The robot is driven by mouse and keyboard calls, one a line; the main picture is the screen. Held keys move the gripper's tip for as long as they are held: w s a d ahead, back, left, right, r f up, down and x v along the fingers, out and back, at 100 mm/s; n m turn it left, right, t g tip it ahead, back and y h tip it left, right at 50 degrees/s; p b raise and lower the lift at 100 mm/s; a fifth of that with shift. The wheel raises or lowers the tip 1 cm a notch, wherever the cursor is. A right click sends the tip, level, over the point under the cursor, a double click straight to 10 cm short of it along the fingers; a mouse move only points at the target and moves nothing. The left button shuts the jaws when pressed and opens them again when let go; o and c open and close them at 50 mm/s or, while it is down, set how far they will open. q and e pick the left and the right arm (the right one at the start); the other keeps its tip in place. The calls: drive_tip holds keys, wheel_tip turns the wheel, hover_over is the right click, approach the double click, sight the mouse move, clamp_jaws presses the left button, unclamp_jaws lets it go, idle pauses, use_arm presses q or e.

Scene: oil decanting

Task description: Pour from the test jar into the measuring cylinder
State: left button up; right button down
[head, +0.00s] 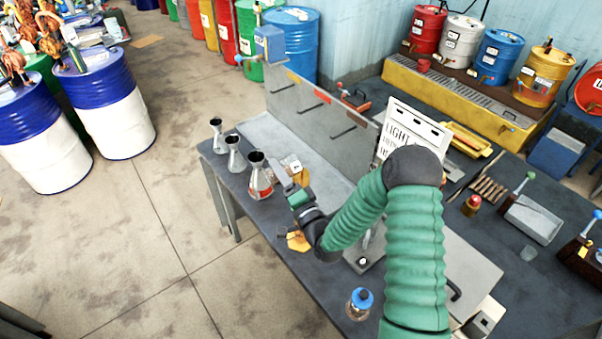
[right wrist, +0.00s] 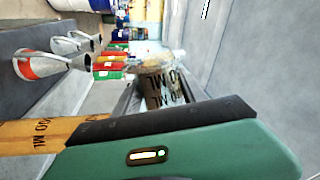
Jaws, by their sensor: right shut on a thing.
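My right gripper (head: 292,190) is shut on the test jar, a small see-through jar with dark lettering (right wrist: 165,88) and an amber part at one end. In the head view the jar (head: 297,171) shows only in part, just beyond the fingers; its exact tilt is unclear. The measuring cylinder, yellowish and marked 500 ML (right wrist: 35,137), runs close beside the gripper in the right wrist view. In the head view a yellow foot (head: 297,241) stands below my gripper; the cylinder above it is mostly hidden. The cylinder's mouth is hidden. My left gripper is out of view.
Metal flared jugs (head: 260,178) stand in a row left of the gripper, the nearest with a red band. A grey upright panel (head: 318,120) stands behind. A sign (head: 412,133) and a blue-capped bottle (head: 360,303) are near my arm.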

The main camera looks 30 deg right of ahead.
drive_tip(key=shift+d+r+m+h+p, duration=0.15)
drive_tip(key=shift+r+m+h+p, duration=0.2)
drive_tip(key=shift+m, duration=0.6)
drive_tip(key=shift+d+r+m+h+p, duration=0.2)
drive_tip(key=shift+r+m, duration=0.3)
drive_tip(key=shift+m, duration=0.4)
drive_tip(key=shift+d+r+m+h+p, duration=0.2)
drive_tip(key=shift+r+m+h, duration=0.2)
drive_tip(key=shift+m, duration=0.55)
idle(1.7)
